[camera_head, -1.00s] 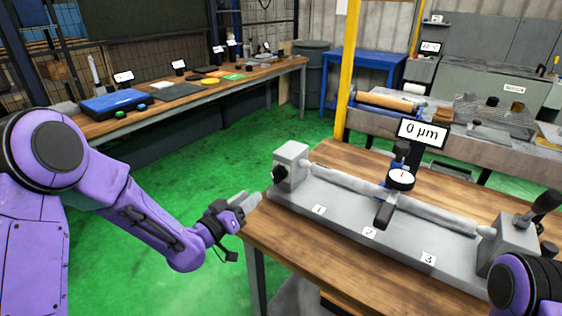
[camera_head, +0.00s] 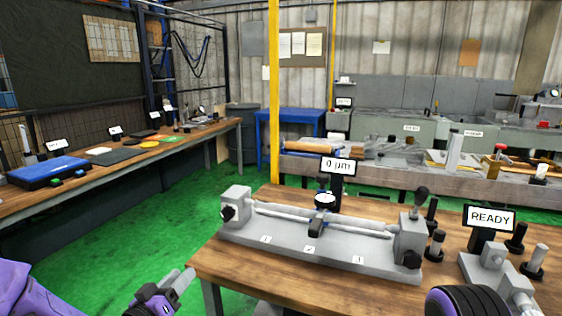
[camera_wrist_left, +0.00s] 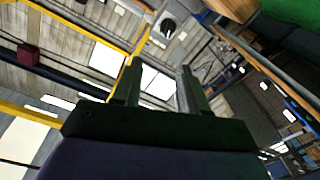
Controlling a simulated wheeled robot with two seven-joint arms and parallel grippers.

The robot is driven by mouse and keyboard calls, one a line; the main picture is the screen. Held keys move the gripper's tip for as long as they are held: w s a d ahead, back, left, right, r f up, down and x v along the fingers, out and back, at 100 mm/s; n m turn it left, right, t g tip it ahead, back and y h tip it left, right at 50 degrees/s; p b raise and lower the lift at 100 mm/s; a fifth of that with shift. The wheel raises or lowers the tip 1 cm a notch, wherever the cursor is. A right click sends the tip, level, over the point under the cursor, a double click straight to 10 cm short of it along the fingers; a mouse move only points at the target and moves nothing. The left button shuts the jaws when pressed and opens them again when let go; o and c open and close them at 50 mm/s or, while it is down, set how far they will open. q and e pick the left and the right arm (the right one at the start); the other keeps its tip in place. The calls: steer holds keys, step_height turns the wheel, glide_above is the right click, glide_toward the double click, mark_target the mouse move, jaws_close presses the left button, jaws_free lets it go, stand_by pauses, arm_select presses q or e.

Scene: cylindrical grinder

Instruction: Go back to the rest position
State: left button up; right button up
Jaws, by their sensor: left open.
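My left gripper (camera_head: 180,284) is at the lower left of the head view, in front of the wooden table's left corner, with nothing visible in it. In the left wrist view its two fingers (camera_wrist_left: 160,90) stand apart with an empty gap, pointing towards the ceiling lights and wall. Part of my right arm (camera_head: 466,302) shows at the bottom right edge of the head view. My right gripper is out of view.
A bench fixture (camera_head: 300,238) with a bar between two end blocks and a dial gauge (camera_head: 325,200) stands on the wooden table (camera_head: 225,268). A READY sign (camera_head: 488,219) and several dark-based posts are at right. Green floor (camera_head: 150,220) lies open at left.

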arm_select(q)
steer(key=s+a+f+n+g+y, duration=0.25)
steer(key=s+f, duration=0.25)
steer(key=f, duration=0.4)
steer(key=s+a+f+n+g+y, duration=0.1)
steer(key=s+f+n+g+y, duration=0.3)
steer(key=f, duration=0.5)
steer(key=s+a+f+g+y, duration=0.1)
steer(key=s+f+g, duration=0.2)
steer(key=s, duration=1)
steer(key=s+a+f+g+y, duration=0.1)
steer(key=s+f+g, duration=0.3)
steer(key=s+f, duration=0.6)
steer(key=s+m, duration=0.1)
steer(key=s, duration=0.1)
steer(key=shift+s, duration=0.4)
steer(key=shift+w+a+y, duration=0.1)
steer(key=shift+y, duration=0.15)
